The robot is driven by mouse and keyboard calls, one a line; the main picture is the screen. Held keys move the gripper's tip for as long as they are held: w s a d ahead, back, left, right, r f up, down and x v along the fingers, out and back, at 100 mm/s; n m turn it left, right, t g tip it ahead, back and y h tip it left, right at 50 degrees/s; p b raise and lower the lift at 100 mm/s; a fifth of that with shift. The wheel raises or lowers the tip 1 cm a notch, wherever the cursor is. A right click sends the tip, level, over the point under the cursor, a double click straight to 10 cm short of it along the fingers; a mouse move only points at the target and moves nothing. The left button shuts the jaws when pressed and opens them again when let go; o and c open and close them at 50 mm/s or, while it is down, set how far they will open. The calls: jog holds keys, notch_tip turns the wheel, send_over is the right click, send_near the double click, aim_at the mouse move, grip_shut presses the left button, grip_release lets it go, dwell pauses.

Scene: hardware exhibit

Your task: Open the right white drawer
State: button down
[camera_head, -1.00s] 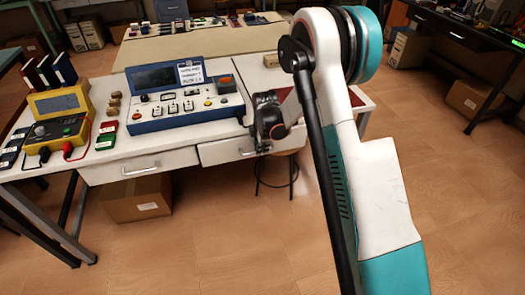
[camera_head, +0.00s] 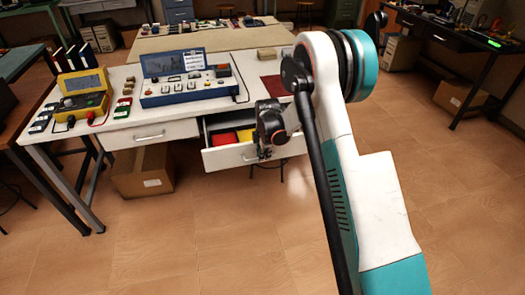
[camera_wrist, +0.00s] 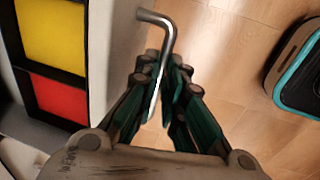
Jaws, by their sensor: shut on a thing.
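The right white drawer (camera_head: 225,158) stands pulled out from under the white desk in the head view, with its inside showing. Yellow and red contents show in it, and its white front panel (camera_wrist: 112,60) is in the wrist view. My gripper (camera_head: 265,152) is at the drawer front. In the wrist view my gripper (camera_wrist: 165,85) is shut on the metal bar handle (camera_wrist: 165,35), whose bent end sticks out past the fingers. The part of the handle between the fingers is partly hidden. My arm hides the right end of the desk.
The left white drawer (camera_head: 150,135) is shut. A cardboard box (camera_head: 143,172) stands on the floor under it. A blue control console (camera_head: 187,85) and a yellow meter (camera_head: 82,92) stand on the desk top. The floor in front is clear.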

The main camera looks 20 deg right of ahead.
jog(key=s, duration=0.2)
jog(key=shift+s, duration=0.3)
jog(key=c, duration=2)
grip_release()
jog(key=shift+o, duration=0.2)
notch_tip(320, 180, up, 12)
jog(key=s, duration=0.2)
jog(key=shift+s+f, duration=0.1)
